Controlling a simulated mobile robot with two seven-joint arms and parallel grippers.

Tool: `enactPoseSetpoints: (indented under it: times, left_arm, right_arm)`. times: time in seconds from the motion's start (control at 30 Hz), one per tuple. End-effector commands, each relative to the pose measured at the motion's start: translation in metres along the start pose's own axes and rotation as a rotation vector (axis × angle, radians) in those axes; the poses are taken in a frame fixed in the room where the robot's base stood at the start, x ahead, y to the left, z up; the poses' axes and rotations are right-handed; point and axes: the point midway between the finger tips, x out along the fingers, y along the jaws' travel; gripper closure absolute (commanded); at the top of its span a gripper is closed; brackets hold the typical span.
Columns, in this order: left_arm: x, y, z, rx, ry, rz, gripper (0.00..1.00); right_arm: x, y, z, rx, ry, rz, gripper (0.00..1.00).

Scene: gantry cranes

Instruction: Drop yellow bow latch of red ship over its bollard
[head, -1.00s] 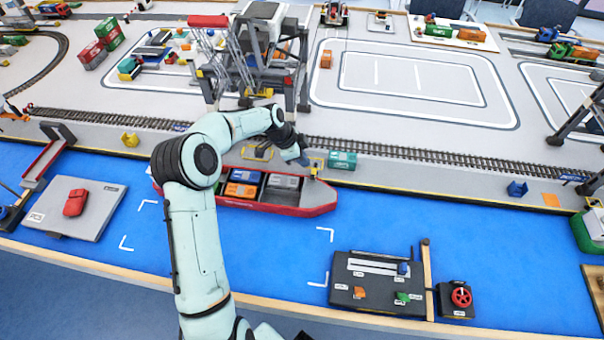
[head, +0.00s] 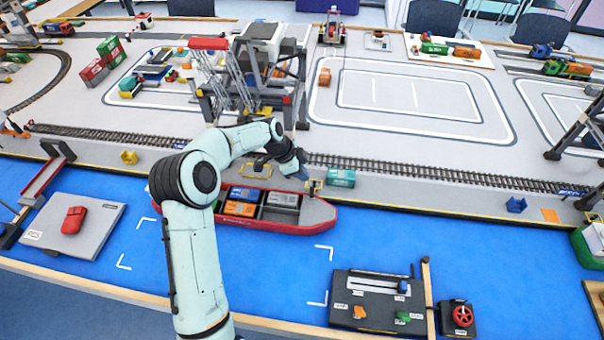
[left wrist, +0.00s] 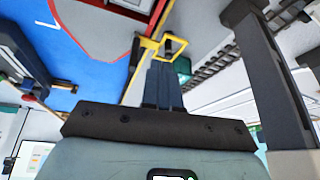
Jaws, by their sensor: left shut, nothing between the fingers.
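The red ship (head: 290,229) floats along the quay, bow to the right, with containers in its hold. A yellow bow latch (head: 315,185) shows at the quay edge by the bow. In the left wrist view the yellow latch (left wrist: 147,43) lies just beyond my fingertips, beside a small yellow frame. My left gripper (head: 305,179) is shut and empty, pointing down close to the latch. The left wrist view shows its closed fingers (left wrist: 165,75). I cannot tell whether they touch the latch. The bollard is not clearly distinguishable. My right gripper is not in view.
A teal container (head: 341,178) stands on the quay just right of the latch. Railway track (head: 420,175) runs behind it. A gantry crane (head: 250,75) stands behind my left arm. Blue water (head: 430,240) is open right of the bow.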

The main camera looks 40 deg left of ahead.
Motion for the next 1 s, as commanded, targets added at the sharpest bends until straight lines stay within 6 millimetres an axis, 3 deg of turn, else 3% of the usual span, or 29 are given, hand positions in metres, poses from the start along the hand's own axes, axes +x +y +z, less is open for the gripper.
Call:
enactPoseSetpoints:
  times: [0.17,0.63,0.8,1.0]
  left_arm:
    - [-0.012,-0.001,0.0,0.0,0.0,-0.004,1.0]
    - [-0.103,-0.001,0.0,-0.001,-0.001,-0.004,1.0]
    - [-0.118,0.0,0.0,0.0,0.0,-0.001,1.0]
    - [-0.121,0.0,0.0,0.0,0.0,0.0,1.0]
  right_arm:
    - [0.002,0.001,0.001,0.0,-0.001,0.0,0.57]
    - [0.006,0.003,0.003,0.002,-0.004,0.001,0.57]
    - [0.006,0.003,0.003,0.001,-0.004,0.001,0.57]
    - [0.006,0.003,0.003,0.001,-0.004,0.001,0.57]
